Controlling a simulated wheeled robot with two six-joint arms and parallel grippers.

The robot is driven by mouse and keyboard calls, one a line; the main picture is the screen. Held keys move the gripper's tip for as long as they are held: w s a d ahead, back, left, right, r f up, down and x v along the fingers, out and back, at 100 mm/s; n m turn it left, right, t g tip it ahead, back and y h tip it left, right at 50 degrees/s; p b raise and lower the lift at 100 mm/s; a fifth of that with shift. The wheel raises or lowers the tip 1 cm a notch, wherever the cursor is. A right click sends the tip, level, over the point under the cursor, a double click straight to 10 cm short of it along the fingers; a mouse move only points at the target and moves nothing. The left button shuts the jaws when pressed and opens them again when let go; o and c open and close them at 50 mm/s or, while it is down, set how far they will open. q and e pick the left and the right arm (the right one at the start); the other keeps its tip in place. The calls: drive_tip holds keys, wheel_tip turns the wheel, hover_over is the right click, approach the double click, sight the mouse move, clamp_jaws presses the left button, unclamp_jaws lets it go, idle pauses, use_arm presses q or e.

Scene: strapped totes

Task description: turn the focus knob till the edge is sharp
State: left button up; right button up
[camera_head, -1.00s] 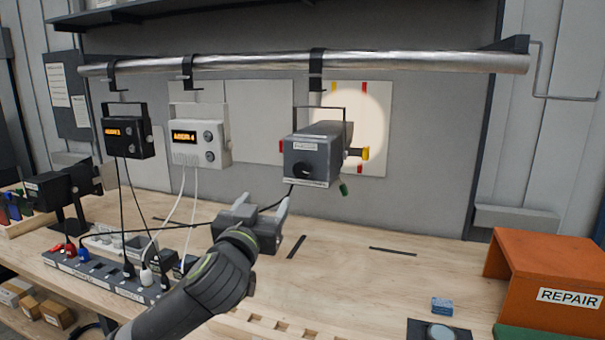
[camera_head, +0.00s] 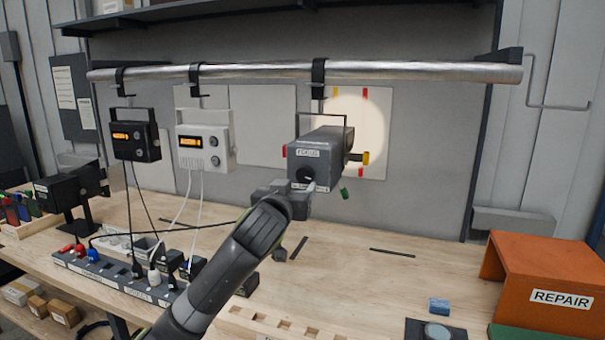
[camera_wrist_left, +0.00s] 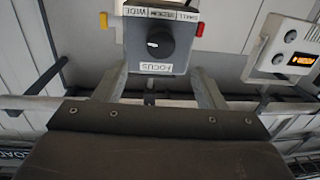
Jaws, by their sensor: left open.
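A grey lamp housing (camera_head: 325,150) hangs from the rail and throws a round light spot (camera_head: 365,130) on a white panel behind it; the spot's edge looks slightly soft. The housing also shows upside down in the wrist view (camera_wrist_left: 180,30). Its dark round focus knob (camera_wrist_left: 160,45) is above the FOCUS label there; in the head view it is partly hidden. My left gripper (camera_head: 300,190) is open just in front of and below the housing. In the wrist view its fingers (camera_wrist_left: 160,78) stand wide on either side of the knob, apart from it. My right gripper is out of view.
A black lamp box (camera_head: 135,140) and a white one (camera_head: 205,145) hang to the left, cords running down to a power strip (camera_head: 120,280). The metal rail (camera_head: 400,72) runs above. An orange REPAIR bin (camera_head: 550,270) stands right. The bench's middle right is mostly clear.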

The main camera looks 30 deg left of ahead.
sight(304, 175)
use_arm(q)
drive_tip(key=p+x, duration=0.2)
drive_tip(key=x, duration=0.6)
drive_tip(key=shift+w, duration=0.15)
drive_tip(key=c, duration=0.9)
drive_tip(key=shift+c, duration=0.4)
